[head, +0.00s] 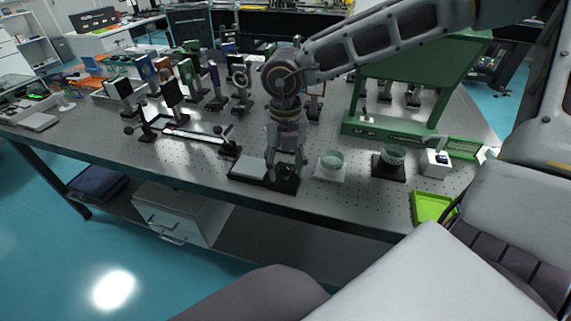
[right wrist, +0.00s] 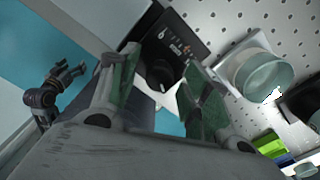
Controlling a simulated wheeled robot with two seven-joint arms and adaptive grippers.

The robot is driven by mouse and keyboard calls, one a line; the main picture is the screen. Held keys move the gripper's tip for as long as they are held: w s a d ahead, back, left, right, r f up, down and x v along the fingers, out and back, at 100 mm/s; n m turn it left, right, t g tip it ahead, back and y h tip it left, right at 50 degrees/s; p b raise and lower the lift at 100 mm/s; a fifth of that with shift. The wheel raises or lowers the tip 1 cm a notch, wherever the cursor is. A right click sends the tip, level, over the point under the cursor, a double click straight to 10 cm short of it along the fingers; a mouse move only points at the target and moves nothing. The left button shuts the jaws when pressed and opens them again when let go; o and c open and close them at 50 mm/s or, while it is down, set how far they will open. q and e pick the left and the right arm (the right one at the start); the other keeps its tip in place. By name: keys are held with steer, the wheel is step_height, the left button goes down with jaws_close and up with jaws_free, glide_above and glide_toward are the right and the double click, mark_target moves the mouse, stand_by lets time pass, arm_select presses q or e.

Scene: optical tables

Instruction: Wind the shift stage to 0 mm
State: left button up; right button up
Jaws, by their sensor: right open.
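The shift stage is a black base with a pale plate (head: 249,166), near the front edge of the table in the head view. In the right wrist view its black panel (right wrist: 186,38) shows white marks too small to read. A dark round knob (right wrist: 160,72) sits on the panel. My right gripper (head: 287,178) points down at the right end of the stage. In the right wrist view its green-padded fingers (right wrist: 160,90) are open on either side of the knob, with gaps. My left gripper (right wrist: 70,72) is small at the left of that view, fingers apart and empty.
A glass dish on a white base (head: 331,165) stands just right of the stage. Further right are a dish on a black base (head: 391,160), a white box (head: 435,163) and a green tray (head: 431,207). A rail (head: 190,134) and several optics mounts stand behind left.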

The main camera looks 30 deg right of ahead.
steer(key=shift+c, duration=0.2)
steer(key=c, duration=1)
